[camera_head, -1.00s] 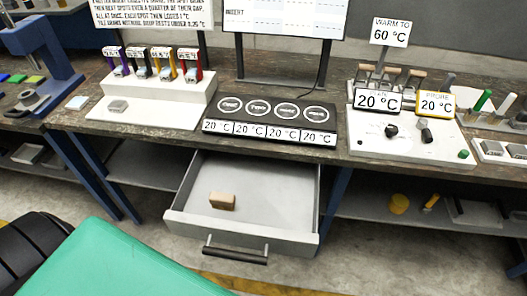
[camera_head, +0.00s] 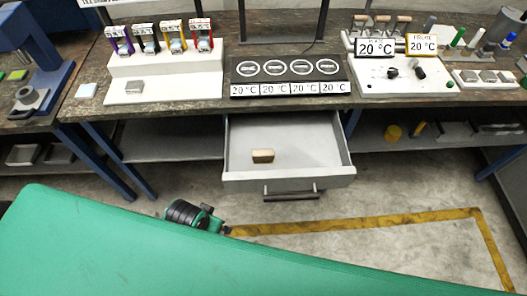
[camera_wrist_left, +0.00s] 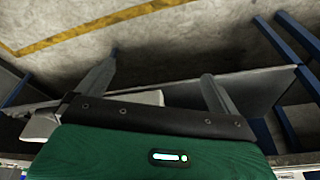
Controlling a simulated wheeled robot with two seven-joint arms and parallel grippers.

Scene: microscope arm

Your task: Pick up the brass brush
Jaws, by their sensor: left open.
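A small tan block (camera_head: 262,155) lies on the floor of the open drawer (camera_head: 325,174) in the head view. It may be the brass brush, but no bristles can be made out. My left gripper (camera_wrist_left: 158,70) shows in the wrist view with its two fingers wide apart and nothing between their tips. The tan block cannot be made out in the wrist view. My right gripper is not in view.
The drawer sticks out below the bench, its dark handle (camera_head: 290,196) in front. Above it are a black plate with four round spots (camera_head: 290,68), a white rack (camera_head: 165,78) and a white control box (camera_head: 405,80).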

